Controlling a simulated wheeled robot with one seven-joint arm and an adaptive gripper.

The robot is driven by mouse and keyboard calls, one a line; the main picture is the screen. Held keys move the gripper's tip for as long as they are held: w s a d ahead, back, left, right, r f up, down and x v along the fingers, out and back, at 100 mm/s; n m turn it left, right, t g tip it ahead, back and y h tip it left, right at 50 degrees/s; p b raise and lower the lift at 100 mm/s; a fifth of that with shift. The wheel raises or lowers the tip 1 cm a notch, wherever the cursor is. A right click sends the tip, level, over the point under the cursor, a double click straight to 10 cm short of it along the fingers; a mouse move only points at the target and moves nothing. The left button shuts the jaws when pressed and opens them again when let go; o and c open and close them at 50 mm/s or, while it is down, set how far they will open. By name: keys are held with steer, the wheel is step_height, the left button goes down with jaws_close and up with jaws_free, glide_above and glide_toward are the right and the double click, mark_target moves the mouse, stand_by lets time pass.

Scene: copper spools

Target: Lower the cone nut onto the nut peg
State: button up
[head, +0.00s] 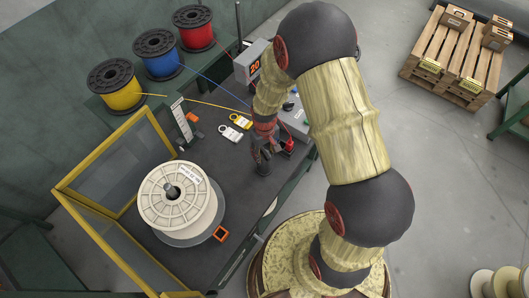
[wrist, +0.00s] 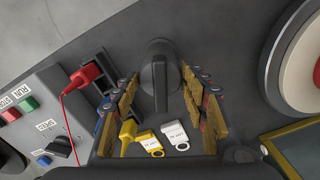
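The cone nut (wrist: 158,75) is a dark, rounded piece with a raised ridge, in the middle of the wrist view. My gripper (wrist: 160,78) has one yellow-brown finger on each side of it, with the tips at its sides; it looks shut on the nut. In the head view, my gripper (head: 263,162) points down over the dark bench (head: 205,150), right of the large white spool (head: 160,207), with the nut a small dark shape at its fingertips. The nut peg cannot be made out; it may be hidden under the nut. The height of the nut above the bench is unclear.
Yellow tag (head: 240,121) and white tag (head: 229,132) lie beside my gripper. A red plug-like piece (wrist: 85,75) on a cord and a control panel (wrist: 40,125) are close by. A yellow-framed guard (head: 100,150) borders the spool. Yellow, blue and red wire spools stand behind.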

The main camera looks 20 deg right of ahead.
steer(key=o, duration=0.6)
steer(key=shift+c, duration=0.2)
step_height(320, 180, up, 12)
stand_by(0.3)
stand_by(0.7)
